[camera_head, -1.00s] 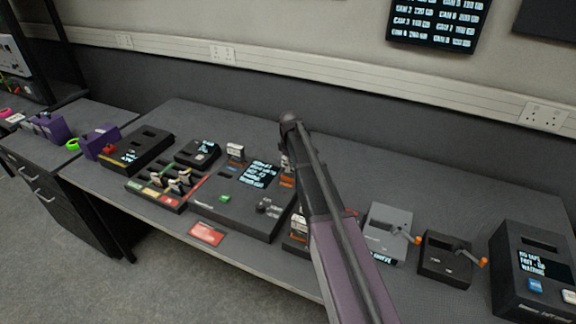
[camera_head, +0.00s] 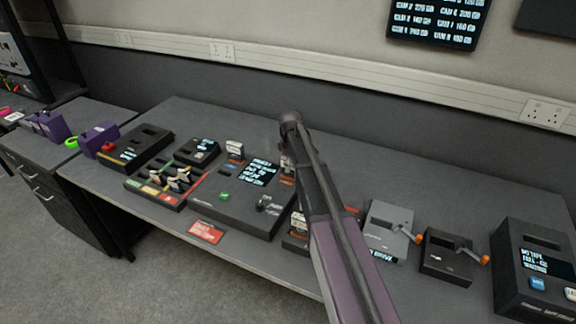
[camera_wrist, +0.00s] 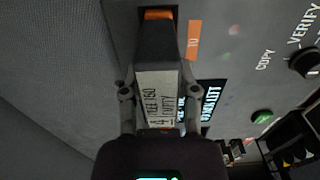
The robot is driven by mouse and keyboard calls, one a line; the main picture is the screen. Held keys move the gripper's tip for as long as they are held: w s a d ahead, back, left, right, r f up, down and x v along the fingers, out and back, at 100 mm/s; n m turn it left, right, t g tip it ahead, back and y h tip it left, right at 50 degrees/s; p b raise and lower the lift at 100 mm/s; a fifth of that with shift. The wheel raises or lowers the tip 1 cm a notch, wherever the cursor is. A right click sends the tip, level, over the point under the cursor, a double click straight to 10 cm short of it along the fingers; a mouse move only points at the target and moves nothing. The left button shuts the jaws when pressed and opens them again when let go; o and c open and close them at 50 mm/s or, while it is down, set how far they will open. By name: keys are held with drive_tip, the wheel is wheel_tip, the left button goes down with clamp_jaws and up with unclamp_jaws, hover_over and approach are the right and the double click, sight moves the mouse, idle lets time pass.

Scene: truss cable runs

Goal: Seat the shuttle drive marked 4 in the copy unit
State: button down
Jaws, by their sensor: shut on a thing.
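In the wrist view my gripper (camera_wrist: 158,88) is shut on a dark shuttle drive (camera_wrist: 158,50) with a white handwritten label that reads 4 among other marks. The drive lies against the grey top of the copy unit (camera_wrist: 235,45), beside an orange label reading TO; an orange strip shows at its far end. I cannot tell how deep it sits in the slot. In the head view the copy unit (camera_head: 225,205) has a lit screen and a green button. My arm hides most of the gripper there; a white label (camera_head: 287,163) shows just left of it.
Another drive (camera_head: 235,150) stands upright at the unit's back left. Two cranked boxes (camera_head: 388,230) (camera_head: 447,257) and a larger screened unit (camera_head: 535,265) stand right. The back of the bench is clear.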

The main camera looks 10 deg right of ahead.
drive_tip(key=shift+c, duration=1.4)
unclamp_jaws()
drive_tip(key=shift+o, duration=1.4)
drive_tip(key=shift+r, duration=0.15)
drive_tip(key=shift+r+p, duration=3.65)
drive_tip(key=shift+p, duration=0.1)
drive_tip(key=shift+s, duration=0.15)
